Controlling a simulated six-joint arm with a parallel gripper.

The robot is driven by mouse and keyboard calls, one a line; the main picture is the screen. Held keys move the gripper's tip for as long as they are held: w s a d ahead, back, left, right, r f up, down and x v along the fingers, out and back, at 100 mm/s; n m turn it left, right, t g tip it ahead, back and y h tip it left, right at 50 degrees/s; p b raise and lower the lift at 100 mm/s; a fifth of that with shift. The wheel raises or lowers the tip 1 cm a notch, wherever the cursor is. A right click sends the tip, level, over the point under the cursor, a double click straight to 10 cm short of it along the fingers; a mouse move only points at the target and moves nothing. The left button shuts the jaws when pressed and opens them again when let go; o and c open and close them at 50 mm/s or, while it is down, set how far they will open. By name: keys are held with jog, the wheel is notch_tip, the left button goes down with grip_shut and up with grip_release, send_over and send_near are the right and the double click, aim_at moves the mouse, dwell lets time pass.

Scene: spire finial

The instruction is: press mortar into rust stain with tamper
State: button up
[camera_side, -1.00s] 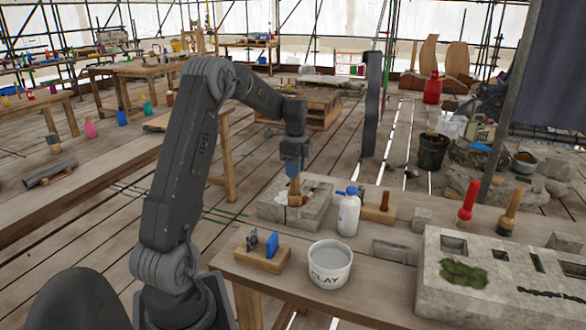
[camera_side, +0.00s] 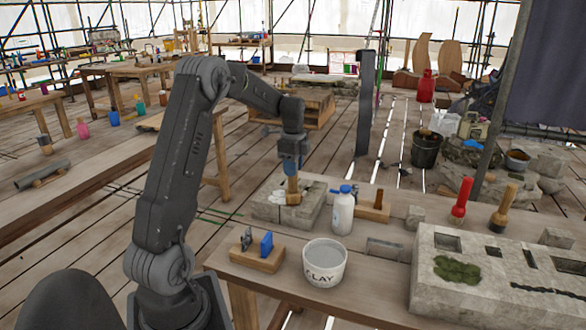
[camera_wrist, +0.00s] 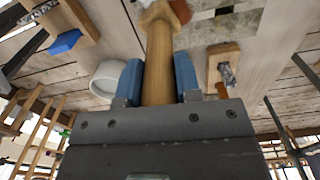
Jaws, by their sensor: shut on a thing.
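My gripper (camera_side: 291,174) is shut on the wooden handle of the tamper (camera_side: 292,188). In the wrist view its blue fingers grip both sides of the tamper handle (camera_wrist: 158,62), and the tamper's wider head is at the top edge. The tamper is upright over the grey stone block (camera_side: 309,212). A whitish patch, likely mortar (camera_side: 278,197), shows on the block's top left of the tamper. I cannot tell whether the tamper touches the block. The rust stain cannot be clearly made out; the tamper may hide it.
Close by stand a white bottle with a blue cap (camera_side: 342,213), a wooden stand (camera_side: 374,215), a white tub (camera_side: 325,264) and a wooden holder with a blue piece (camera_side: 258,261). A larger stone block (camera_side: 460,290) and a red-handled tool (camera_side: 462,198) are at right.

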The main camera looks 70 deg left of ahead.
jog(key=shift+r, duration=3.3)
jog(key=s+d+f+m, duration=0.2)
jog(key=d+m, duration=0.3)
jog(key=d, duration=1.8)
notch_tip(320, 180, down, 9)
jog(key=shift+d, duration=0.15)
jog(key=shift+w, duration=0.1)
jog(key=shift+r, duration=0.1)
